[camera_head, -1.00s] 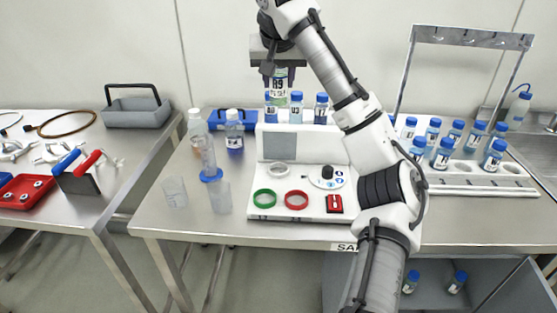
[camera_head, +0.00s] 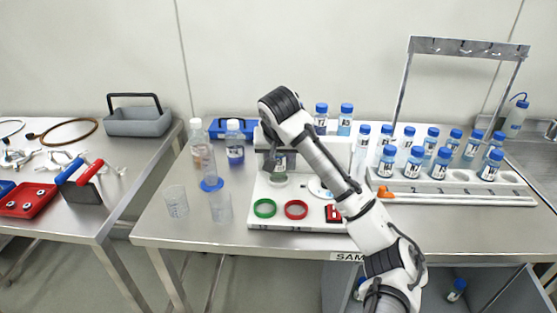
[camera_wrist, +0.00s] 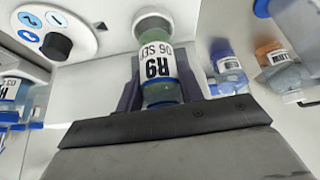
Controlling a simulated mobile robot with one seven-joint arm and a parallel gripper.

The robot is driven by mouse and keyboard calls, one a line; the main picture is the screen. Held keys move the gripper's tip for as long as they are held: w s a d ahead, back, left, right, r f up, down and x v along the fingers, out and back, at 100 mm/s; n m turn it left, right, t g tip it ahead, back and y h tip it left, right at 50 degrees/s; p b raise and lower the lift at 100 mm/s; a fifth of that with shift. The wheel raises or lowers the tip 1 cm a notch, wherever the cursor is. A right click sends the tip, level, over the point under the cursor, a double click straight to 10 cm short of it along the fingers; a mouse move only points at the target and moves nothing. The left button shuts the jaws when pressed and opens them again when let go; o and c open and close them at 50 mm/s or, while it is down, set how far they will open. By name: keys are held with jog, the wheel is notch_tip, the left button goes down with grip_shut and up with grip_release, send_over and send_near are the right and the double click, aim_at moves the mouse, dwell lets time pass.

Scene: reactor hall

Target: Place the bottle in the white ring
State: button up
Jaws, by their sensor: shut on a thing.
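The white ring (camera_head: 277,181) is directly below the bottle. In the wrist view the white ring (camera_wrist: 153,23) shows just beyond the far end of the bottle, almost lined up with it. I cannot tell whether they touch. The bottle looks about upright.
A green ring (camera_head: 264,208) and a red ring (camera_head: 296,209) lie in front on the same base. A black knob (camera_wrist: 56,46) on a round dial is close beside. Clear beakers (camera_head: 177,201) and bottles stand left; a rack of blue-capped bottles (camera_head: 455,172) is right.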

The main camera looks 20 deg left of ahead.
jog(key=shift+f, duration=1)
jog(key=shift+f, duration=0.2)
jog(key=o, duration=1)
jog(key=v, duration=1.2)
jog(key=shift+r+b, duration=0.2)
jog(key=shift+b, duration=0.25)
